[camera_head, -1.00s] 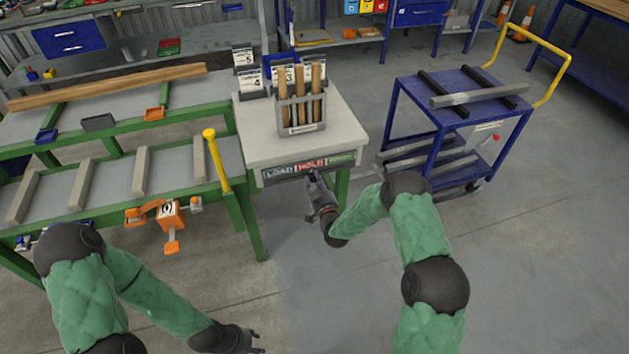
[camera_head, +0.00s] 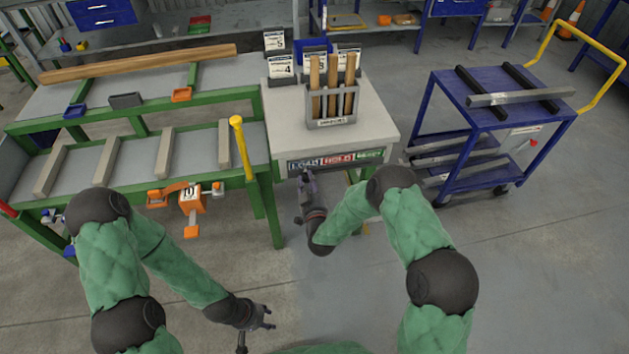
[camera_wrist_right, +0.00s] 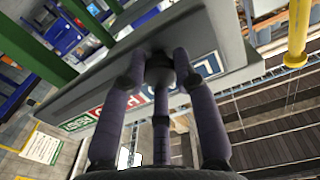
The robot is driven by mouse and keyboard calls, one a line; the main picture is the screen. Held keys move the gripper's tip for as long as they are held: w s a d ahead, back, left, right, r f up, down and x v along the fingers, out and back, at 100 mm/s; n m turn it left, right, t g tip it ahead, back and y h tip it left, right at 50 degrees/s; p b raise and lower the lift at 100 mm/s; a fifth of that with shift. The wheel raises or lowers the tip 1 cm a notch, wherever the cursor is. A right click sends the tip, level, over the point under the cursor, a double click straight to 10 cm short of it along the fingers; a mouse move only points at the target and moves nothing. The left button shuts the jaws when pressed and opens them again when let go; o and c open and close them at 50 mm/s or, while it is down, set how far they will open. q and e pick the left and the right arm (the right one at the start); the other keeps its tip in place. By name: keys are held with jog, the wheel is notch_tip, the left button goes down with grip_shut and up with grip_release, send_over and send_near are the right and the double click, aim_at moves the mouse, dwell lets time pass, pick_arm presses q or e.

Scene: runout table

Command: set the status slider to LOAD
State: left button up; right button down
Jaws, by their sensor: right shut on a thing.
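The status strip (camera_head: 336,161) runs along the front edge of the grey table, with LOAD at left, red HOLD in the middle and a green label at right. My right gripper (camera_head: 306,174) is at the strip, in front of the LOAD label (camera_head: 304,165). In the right wrist view its fingers are shut on the dark slider knob (camera_wrist_right: 160,68), beside the visible letters of LOAD (camera_wrist_right: 207,66). The fingers hide part of the labels, and the exact knob position is hard to tell. My left gripper (camera_head: 259,324) is open and empty, low over the floor.
The grey table (camera_head: 375,125) carries a rack (camera_head: 332,120) of wooden sticks and number cards. A green runout frame with a yellow post (camera_head: 241,148) stands close on the left. A blue cart (camera_head: 450,90) stands right. The floor in front is clear.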

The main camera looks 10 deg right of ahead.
jog(key=shift+w+a+r, duration=0.15)
jog(key=shift+w+r, duration=0.05)
jog(key=shift+r, duration=0.3)
jog(key=c, duration=0.9)
grip_release()
jog(key=shift+s+a+f, duration=0.1)
jog(key=shift+f, duration=0.05)
jog(key=shift+s+f, duration=0.15)
jog(key=shift+s, duration=0.3)
jog(key=s, duration=1.1)
jog(key=shift+d, duration=0.2)
